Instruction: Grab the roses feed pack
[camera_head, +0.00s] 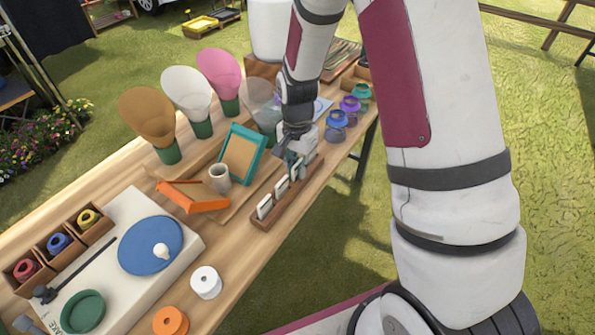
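Several small white-and-green packs (265,207) stand upright in a row in a narrow wooden rack (262,222) near the front edge of the table. Their labels are too small to read, so I cannot tell which is the roses feed pack. My gripper (292,157) points down at the far end of this rack, over or beside the farthest pack. It hides part of that end. The fingers are dark and small in view, and I cannot tell whether they are open, shut or touching a pack.
A teal frame (242,154), a grey cup (219,178) and an orange holder (190,197) stand left of the rack. Paper cones (149,116) stand behind. Blue and purple jars (337,121) are to the right. A white ribbon spool (206,282) is nearer.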

